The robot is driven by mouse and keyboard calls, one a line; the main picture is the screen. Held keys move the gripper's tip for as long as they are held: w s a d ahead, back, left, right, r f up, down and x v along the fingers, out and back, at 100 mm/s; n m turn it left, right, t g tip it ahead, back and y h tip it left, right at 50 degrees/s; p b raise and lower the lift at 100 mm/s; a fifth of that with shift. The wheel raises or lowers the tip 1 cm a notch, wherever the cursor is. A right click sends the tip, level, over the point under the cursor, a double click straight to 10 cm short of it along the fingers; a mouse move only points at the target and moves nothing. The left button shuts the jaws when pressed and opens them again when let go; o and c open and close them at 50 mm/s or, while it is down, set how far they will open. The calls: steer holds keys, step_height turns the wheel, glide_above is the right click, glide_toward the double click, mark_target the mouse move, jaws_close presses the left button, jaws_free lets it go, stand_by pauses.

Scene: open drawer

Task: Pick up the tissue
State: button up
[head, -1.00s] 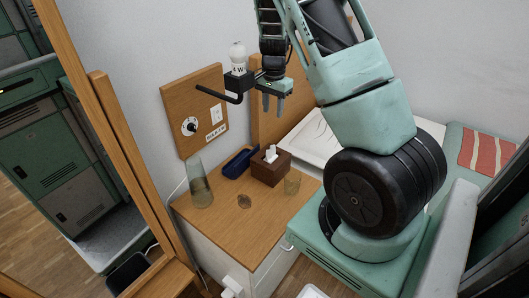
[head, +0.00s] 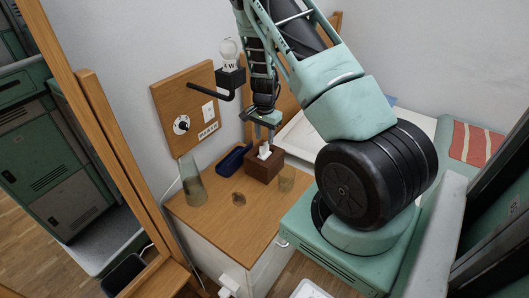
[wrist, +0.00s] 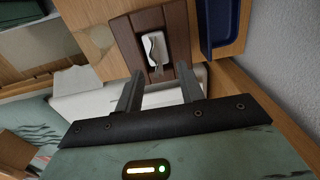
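A white tissue (head: 264,151) sticks up out of the top slot of a brown wooden tissue box (head: 262,170) on the small cabinet. In the wrist view the tissue (wrist: 155,48) lies just beyond my fingertips, in the box's slot. My gripper (head: 264,135) points down just above the tissue, near the back of the box. In the wrist view my gripper (wrist: 159,75) shows its two fingers apart with nothing between them. I cannot tell whether a fingertip touches the box.
The wooden cabinet top (head: 215,210) holds a blue tray (head: 233,160) left of the box, a tall glass (head: 192,183), a small glass (head: 287,178) and a small brown round item (head: 239,199). A wall panel with a lamp (head: 229,52) stands behind. The front of the top is clear.

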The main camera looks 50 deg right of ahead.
mark_target(265, 141)
steer(key=f, duration=0.4)
steer(key=shift+s+f, duration=0.25)
steer(key=shift+f, duration=0.05)
jaws_close()
step_height(265, 141, up, 10)
steer(key=shift+r, duration=0.1)
stand_by(0.5)
